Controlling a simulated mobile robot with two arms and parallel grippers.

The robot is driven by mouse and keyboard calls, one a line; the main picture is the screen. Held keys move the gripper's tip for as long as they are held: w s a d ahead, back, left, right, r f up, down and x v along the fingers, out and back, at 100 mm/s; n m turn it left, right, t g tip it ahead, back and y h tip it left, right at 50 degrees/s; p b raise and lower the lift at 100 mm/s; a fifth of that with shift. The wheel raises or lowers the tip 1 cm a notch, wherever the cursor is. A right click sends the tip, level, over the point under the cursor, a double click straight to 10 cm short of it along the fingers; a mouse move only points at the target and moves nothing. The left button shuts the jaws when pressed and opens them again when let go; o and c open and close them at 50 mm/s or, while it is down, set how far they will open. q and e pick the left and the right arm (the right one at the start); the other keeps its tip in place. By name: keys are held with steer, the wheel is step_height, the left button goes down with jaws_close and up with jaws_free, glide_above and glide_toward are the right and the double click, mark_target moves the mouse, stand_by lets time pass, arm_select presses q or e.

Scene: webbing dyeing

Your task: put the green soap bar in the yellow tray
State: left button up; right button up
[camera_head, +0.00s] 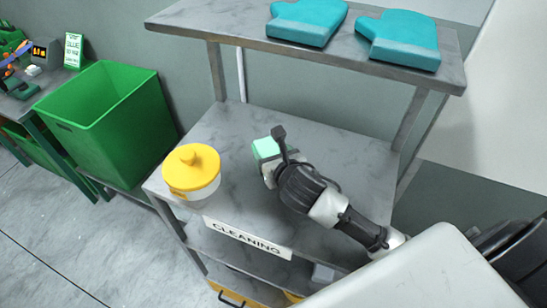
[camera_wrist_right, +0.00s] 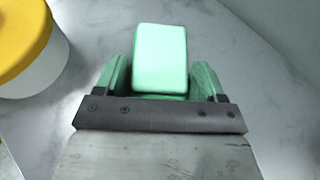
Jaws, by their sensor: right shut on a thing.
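The green soap bar (camera_head: 266,148) is pale mint green and is held at my right gripper (camera_head: 274,153), over the middle shelf of the metal rack. The right wrist view shows the soap bar (camera_wrist_right: 160,58) between the two green fingers of my right gripper (camera_wrist_right: 160,82), which is shut on it. I cannot tell whether the bar touches the shelf. No yellow tray is plainly seen. A yellow piece with a dark handle (camera_head: 236,298) shows in part at the bottom of the rack; I cannot tell what it is. My left gripper is out of view.
A white tub with a yellow lid (camera_head: 192,170) stands left of the gripper on the shelf (camera_head: 222,128). A "CLEANING" label (camera_head: 247,238) marks the shelf's front edge. Teal mitts (camera_head: 402,40) lie on the top shelf (camera_head: 225,22). A green bin (camera_head: 105,125) stands at left.

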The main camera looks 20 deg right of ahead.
steer(key=shift+f, duration=0.45)
steer(key=shift+f, duration=0.1)
steer(key=o, duration=1)
